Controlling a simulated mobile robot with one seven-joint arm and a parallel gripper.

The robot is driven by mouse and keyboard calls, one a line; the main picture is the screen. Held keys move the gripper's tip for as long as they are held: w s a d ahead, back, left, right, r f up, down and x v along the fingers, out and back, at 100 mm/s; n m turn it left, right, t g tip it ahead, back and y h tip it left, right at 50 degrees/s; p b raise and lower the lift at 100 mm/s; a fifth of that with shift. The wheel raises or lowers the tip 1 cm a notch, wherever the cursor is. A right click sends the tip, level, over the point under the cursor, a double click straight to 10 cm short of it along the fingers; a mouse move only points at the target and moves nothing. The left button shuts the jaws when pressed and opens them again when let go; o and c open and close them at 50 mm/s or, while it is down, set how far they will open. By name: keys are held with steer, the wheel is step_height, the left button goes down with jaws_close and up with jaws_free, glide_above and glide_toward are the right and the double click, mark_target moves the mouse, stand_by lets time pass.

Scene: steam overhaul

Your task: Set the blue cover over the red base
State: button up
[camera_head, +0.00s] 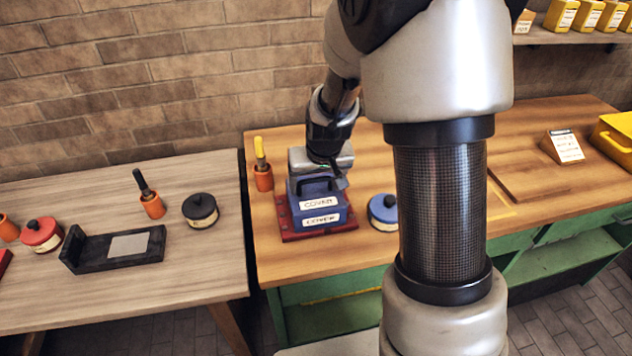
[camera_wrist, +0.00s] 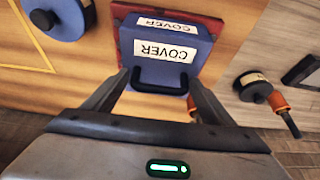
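The blue cover (camera_head: 319,207), a box with a black handle and white COVER labels, sits upright over the red base (camera_head: 290,236) on the wooden bench. The base's red rim shows around the cover's bottom in the head view; whether the cover is fully seated, I cannot tell. In the wrist view the cover (camera_wrist: 165,48) lies beyond my fingers, with part of the red base (camera_wrist: 228,33) behind it. My gripper (camera_wrist: 160,82) is open, its fingers spread on either side of the black handle (camera_wrist: 160,88). In the head view my gripper (camera_head: 327,172) is just above the cover, partly hiding the handle.
A blue round pot (camera_head: 383,212) stands close right of the base; an orange holder with a yellow-handled tool (camera_head: 263,172) stands to the left. The left table (camera_head: 205,277) holds a black fixture (camera_head: 115,248) and round pots. The brick wall is behind.

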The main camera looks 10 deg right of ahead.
steer(key=shift+o, duration=1.1)
steer(key=shift+r, duration=0.3)
steer(key=p+v, duration=0.1)
steer(key=v, duration=1.1)
steer(key=s+r, duration=0.5)
steer(key=s, duration=0.5)
steer(key=s+r+t, duration=0.1)
steer(key=s+r, duration=0.4)
steer(key=s, duration=0.5)
steer(key=shift+s+r, duration=0.2)
